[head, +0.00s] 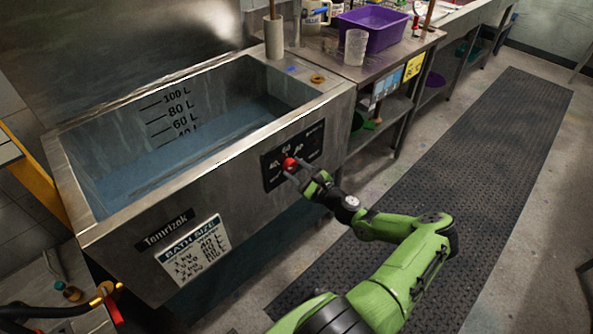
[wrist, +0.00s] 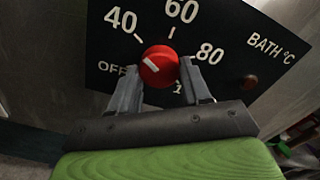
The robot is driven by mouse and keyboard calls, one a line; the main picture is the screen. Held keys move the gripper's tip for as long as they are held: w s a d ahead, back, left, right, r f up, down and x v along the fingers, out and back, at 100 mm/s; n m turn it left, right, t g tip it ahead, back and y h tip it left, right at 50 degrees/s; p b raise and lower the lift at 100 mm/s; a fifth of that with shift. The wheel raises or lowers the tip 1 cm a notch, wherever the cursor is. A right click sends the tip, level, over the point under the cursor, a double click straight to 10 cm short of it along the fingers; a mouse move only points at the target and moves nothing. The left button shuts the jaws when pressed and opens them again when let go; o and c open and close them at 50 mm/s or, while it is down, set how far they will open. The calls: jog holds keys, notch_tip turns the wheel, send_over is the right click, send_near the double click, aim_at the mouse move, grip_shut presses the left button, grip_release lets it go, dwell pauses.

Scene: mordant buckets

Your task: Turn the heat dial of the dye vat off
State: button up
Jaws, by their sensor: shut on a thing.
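The dye vat (head: 215,170) is a steel tank with blue liquid in it and litre marks on its inner wall. A black dial panel (head: 310,145) marked OFF, 40, 60, 80 and BATH °C is on its front. The red heat dial (wrist: 160,66) has a white pointer line, which tilts to the upper left, between OFF and 40. It also shows in the head view (head: 290,164). My gripper (wrist: 159,76) is shut on the dial, with one grey finger on each side of it.
A steel bench (head: 385,62) with a purple tub (head: 372,28) and a clear beaker (head: 355,47) stands right of the vat. A black rubber mat (head: 470,150) covers the floor to the right and is mostly clear. Hoses with a red handle (head: 113,310) are at the lower left.

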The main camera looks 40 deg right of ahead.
jog(key=n+b, duration=0.1)
jog(key=n, duration=0.5)
jog(key=n+b, duration=0.1)
jog(key=n, duration=0.4)
jog(key=shift+r+n+b, duration=0.1)
jog(key=shift+n+b, duration=0.2)
dwell(0.6)
jog(key=o, duration=1.1)
jog(key=shift+c, duration=0.2)
jog(key=s+p, duration=0.2)
jog(key=s, duration=1.3)
jog(key=shift+s+d+p, duration=0.3)
jog(key=shift+s+p, duration=0.05)
jog(key=shift+s, duration=0.05)
